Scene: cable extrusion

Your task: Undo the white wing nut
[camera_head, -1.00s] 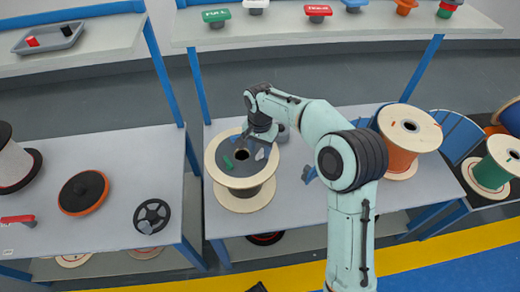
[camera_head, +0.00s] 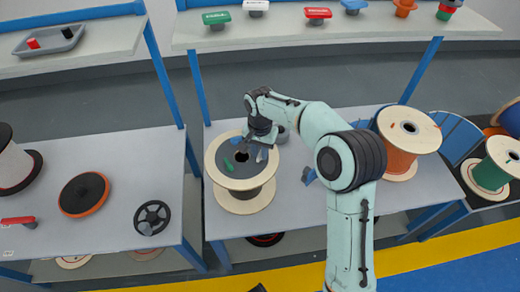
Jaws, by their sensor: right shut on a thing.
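A wooden spool (camera_head: 247,202) stands upright on the middle table, with a dark disc (camera_head: 226,153) and a central hole on its top flange. A green wing nut (camera_head: 228,167) sits on the disc at the near left, and a small blue one (camera_head: 235,140) is at the far left. My right gripper (camera_head: 256,148) reaches down over the disc's right side. It is shut on the white wing nut, which is mostly hidden by the fingers and hard to make out. My left gripper is out of view.
An orange cable spool (camera_head: 402,148) and a blue slatted piece (camera_head: 459,138) stand to the right. A black handwheel (camera_head: 152,217) and an orange-rimmed disc (camera_head: 84,193) lie on the left table. A shelf (camera_head: 340,28) with small coloured parts runs behind.

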